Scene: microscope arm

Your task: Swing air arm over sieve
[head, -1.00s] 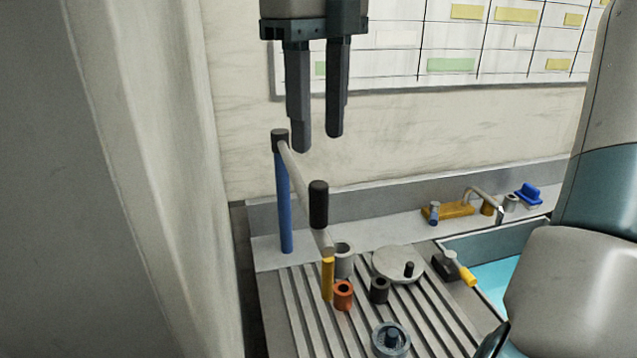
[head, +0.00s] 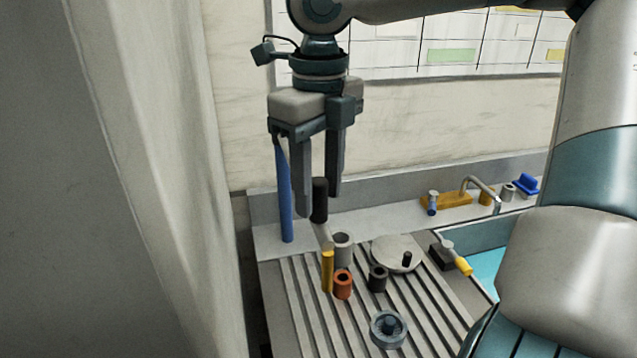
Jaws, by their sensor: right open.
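The air arm has an upright blue post (head: 285,195), a pale swinging bar mostly hidden behind my gripper, a black grip (head: 319,203) and a yellow nozzle end (head: 327,270). My right gripper (head: 319,206) is open, pointing down, with the black grip showing between its two fingertips. I cannot tell whether the fingers touch it. A round grey-blue ringed dish (head: 389,329), possibly the sieve, sits at the front of the ribbed board. A pale round disc with a small black knob (head: 396,252) lies further back. My left gripper is not in view.
On the ribbed drainboard (head: 300,325) stand an orange cup (head: 342,284), a dark cup (head: 377,279) and a grey cup (head: 342,249). A yellow-handled tool (head: 461,263) lies by the blue basin (head: 487,275). A wall stands behind; a curtain hangs left.

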